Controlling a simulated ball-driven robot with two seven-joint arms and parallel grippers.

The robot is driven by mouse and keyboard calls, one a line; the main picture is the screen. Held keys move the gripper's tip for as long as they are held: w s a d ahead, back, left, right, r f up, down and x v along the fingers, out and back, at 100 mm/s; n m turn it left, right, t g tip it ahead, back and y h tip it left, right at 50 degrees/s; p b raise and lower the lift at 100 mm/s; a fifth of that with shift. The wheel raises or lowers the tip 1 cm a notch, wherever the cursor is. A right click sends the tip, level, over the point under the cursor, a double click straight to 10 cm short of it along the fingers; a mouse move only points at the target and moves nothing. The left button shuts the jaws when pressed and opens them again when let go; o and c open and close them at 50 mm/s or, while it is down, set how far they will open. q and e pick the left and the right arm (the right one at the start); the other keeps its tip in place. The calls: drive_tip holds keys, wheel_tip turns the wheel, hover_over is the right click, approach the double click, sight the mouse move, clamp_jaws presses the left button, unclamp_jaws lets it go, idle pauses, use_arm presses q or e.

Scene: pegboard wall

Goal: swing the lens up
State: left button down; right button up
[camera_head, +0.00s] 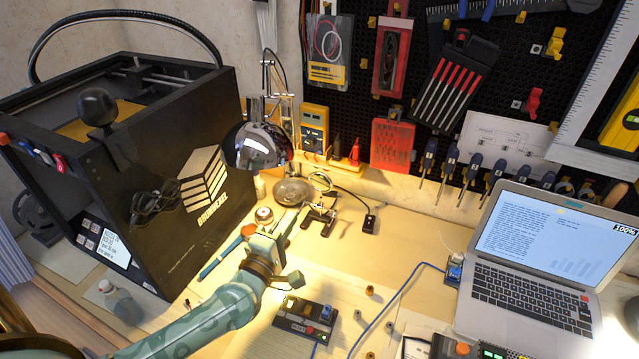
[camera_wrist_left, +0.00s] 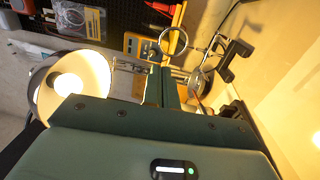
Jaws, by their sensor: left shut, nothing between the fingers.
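The lens (camera_head: 320,181) is a small round magnifier on a black-footed stand (camera_head: 318,222) on the bench, below the lamp. In the left wrist view the lens ring (camera_wrist_left: 173,41) shows just beyond my fingers, with its dark stand (camera_wrist_left: 236,60) to the right. My left gripper (camera_head: 288,222) comes in from the lower left and is just left of the stand. It is shut and empty; its fingers (camera_wrist_left: 168,84) also show in the left wrist view. I cannot tell whether they touch the lens. My right gripper is not in view.
A chrome lamp (camera_head: 257,146) hangs over the bench close to the gripper. A glass dish (camera_head: 293,191) sits behind the stand. A black box printer (camera_head: 150,170) stands left, a laptop (camera_head: 535,260) right. A control box (camera_head: 306,318) lies in front. Bench right of the stand is mostly clear.

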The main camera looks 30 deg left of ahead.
sight(321, 174)
use_arm(q)
drive_tip(key=w, duration=0.4)
drive_tip(key=w+b, duration=0.1)
drive_tip(key=w, duration=0.4)
drive_tip(key=w+r+b, duration=0.1)
drive_tip(key=w, duration=0.3)
drive_tip(key=shift+w+a, duration=0.15)
drive_tip(key=shift+a, duration=0.15)
drive_tip(key=shift+w+r, duration=0.1)
drive_tip(key=shift+w, duration=0.6)
drive_tip(key=shift+a, duration=0.1)
drive_tip(key=shift+s+p, duration=0.15)
drive_tip(key=shift+p, duration=0.25)
